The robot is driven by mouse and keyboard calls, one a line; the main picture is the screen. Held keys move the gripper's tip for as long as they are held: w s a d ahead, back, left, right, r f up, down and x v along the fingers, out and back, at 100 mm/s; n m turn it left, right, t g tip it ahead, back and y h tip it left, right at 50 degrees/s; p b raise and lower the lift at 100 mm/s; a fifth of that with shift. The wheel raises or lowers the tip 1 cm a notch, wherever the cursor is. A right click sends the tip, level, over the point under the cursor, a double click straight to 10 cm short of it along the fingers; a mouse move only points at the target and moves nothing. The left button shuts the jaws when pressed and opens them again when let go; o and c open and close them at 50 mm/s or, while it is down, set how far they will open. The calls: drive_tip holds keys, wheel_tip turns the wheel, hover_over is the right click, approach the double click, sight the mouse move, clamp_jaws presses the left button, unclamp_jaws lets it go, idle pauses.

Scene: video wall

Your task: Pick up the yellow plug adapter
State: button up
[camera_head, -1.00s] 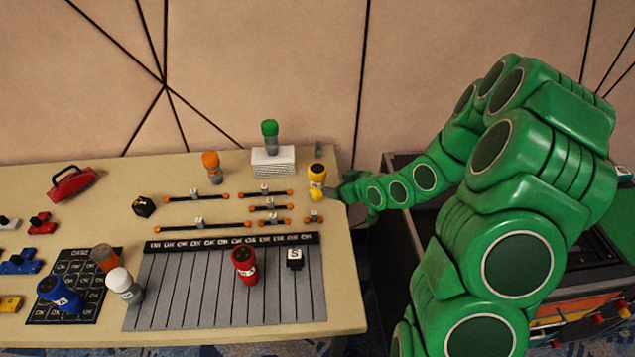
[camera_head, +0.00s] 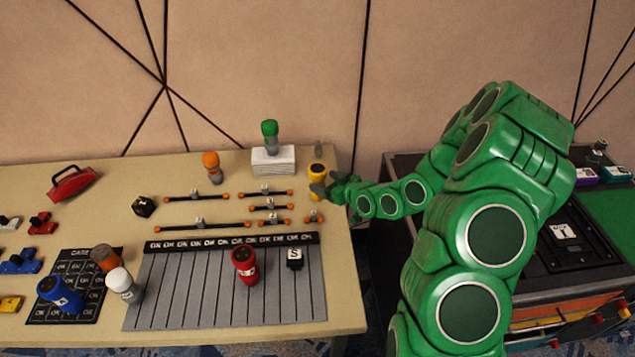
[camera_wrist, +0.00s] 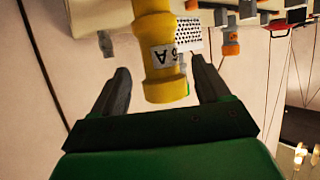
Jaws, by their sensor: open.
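In the wrist view the yellow plug adapter (camera_wrist: 155,50) has a white label and lies between the two dark fingers, with a gap on each side. My gripper (camera_head: 326,190) is open at the adapter; its fingers show in the wrist view (camera_wrist: 158,85) and do not appear to touch it.
Behind the adapter, a green-topped adapter (camera_head: 270,134) stands on a white block (camera_head: 273,162). An orange adapter (camera_head: 212,165) is further left. Short bars with orange ends (camera_head: 268,207) lie left of my gripper. A grey slatted panel (camera_head: 225,290) holds a red adapter (camera_head: 244,265).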

sight(322, 182)
drive_tip(key=x, duration=0.2)
drive_tip(key=shift+w+a+f, duration=0.15)
drive_tip(key=shift+f, duration=0.25)
drive_tip(key=shift+x, duration=1)
drive_tip(key=c, duration=1.1)
drive_tip(key=shift+c, duration=0.2)
drive_tip(key=shift+r, duration=5.05)
